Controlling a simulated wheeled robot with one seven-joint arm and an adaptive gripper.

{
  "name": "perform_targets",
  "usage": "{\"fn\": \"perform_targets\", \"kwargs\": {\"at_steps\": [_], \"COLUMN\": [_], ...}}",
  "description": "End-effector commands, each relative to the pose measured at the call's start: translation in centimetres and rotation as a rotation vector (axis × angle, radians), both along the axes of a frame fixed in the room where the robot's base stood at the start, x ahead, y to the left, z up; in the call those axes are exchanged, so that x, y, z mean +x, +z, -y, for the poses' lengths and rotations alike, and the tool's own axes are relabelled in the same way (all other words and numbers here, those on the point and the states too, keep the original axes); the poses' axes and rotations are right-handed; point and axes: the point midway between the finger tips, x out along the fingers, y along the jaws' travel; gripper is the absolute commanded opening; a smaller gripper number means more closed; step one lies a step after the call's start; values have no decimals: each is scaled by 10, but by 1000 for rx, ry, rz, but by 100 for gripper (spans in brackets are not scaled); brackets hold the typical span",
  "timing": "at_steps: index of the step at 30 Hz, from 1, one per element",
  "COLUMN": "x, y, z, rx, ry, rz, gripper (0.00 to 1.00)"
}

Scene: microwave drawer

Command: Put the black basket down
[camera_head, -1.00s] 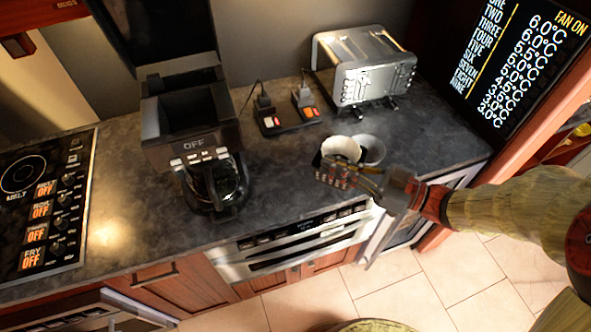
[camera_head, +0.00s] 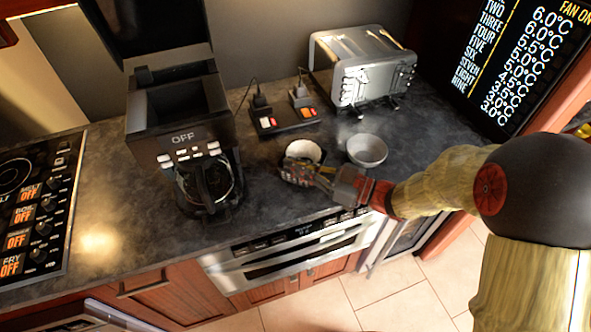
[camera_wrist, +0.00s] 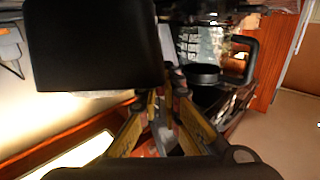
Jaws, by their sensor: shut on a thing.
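The black basket (camera_head: 286,163) shows a pale, round inside in the head view. It is over or on the dark counter (camera_head: 262,225), in front of the power sockets; whether it touches the counter I cannot tell. My gripper (camera_head: 312,173) reaches in from the right and is shut on the basket at its near right side, hiding part of it. In the wrist view my gripper's fingers (camera_wrist: 164,92) come together beside a large black block (camera_wrist: 95,45), which looks like the basket.
A white bowl (camera_head: 367,150) stands just right of the basket. The coffee maker (camera_head: 180,115) with its glass carafe (camera_head: 208,187) stands to the left. A toaster (camera_head: 362,68) and a power strip (camera_head: 285,118) are behind. The counter in front of the basket is narrow.

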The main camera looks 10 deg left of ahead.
Motion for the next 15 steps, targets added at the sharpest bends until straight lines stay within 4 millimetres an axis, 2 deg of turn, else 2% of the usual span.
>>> {"fn": "perform_targets", "kwargs": {"at_steps": [2, 14, 15], "x": [0, 0, 0], "y": [-10, -13, -13], "z": [0, 0, 0], "rx": [1, 1, 1], "ry": [0, 0, 0], "rz": [-1, 0, 0], "gripper": [0, 0, 8]}}
